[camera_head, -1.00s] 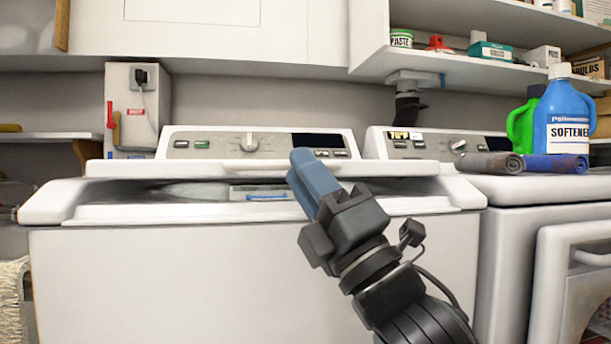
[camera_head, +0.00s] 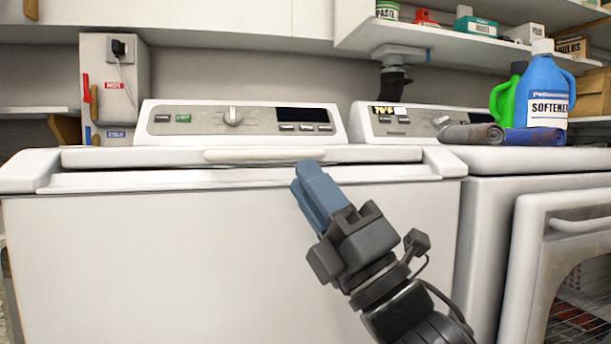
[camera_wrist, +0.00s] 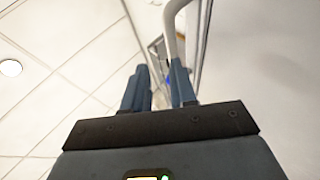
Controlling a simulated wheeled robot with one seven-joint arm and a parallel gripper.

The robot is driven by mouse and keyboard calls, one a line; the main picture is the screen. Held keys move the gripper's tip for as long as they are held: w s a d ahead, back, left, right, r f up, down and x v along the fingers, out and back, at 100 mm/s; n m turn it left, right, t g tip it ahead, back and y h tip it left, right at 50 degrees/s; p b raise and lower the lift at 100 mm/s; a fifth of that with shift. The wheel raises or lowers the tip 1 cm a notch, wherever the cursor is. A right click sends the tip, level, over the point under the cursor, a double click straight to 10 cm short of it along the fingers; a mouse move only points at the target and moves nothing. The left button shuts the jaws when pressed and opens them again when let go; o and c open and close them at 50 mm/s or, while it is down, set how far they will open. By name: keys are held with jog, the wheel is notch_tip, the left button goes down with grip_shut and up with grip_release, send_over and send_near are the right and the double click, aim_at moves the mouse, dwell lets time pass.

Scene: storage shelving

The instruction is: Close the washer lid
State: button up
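The washer (camera_head: 230,265) is the white top-loading machine in the middle and left of the head view. Its white lid (camera_head: 110,157) lies low and almost flat over the top, with a thin dark line under its front edge. The head view does not show whether it is fully seated. My gripper (camera_head: 308,172) is in front of the lid's front edge, right of its middle, with its blue fingers pointing up. In the wrist view the two fingers (camera_wrist: 158,82) stand apart with nothing held between them. A white curved edge passes close to the right finger; I cannot tell whether they touch.
A control panel (camera_head: 240,121) stands behind the lid. To the right is a second machine (camera_head: 560,167) with an open front door (camera_head: 530,225), a blue softener bottle (camera_head: 545,90), a green bottle (camera_head: 503,102) and rolled cloths (camera_head: 470,134) on top. Shelves hang above.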

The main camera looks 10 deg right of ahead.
jog(key=shift+s+d+f, duration=0.15)
jog(key=shift+d+f, duration=0.1)
jog(key=shift+f, duration=0.3)
jog(key=shift+s+d+f, duration=0.15)
jog(key=shift+d+f, duration=0.05)
jog(key=shift+f, duration=0.35)
jog(key=s+d+f+m+g+h, duration=0.1)
jog(key=s+f+m+h, duration=0.7)
jog(key=f+m, duration=0.4)
jog(key=s+d+f+m+h, duration=0.1)
jog(key=s+f+m+h, duration=0.8)
jog(key=m, duration=0.5)
jog(key=s+d+f+m+g+y, duration=0.1)
jog(key=s+d+f+g, duration=0.2)
jog(key=s, duration=0.5)
jog(key=s+d+f+m+g+y, duration=0.1)
jog(key=s+d+f+g, duration=0.1)
jog(key=s+f, duration=0.4)
jog(key=s+d+f+m+g+y, duration=0.1)
jog(key=s+d+f+g, duration=0.15)
jog(key=s, duration=0.65)
notch_tip(320, 180, up, 35)
jog(key=p, duration=3.5)
jog(key=shift+w, duration=0.3)
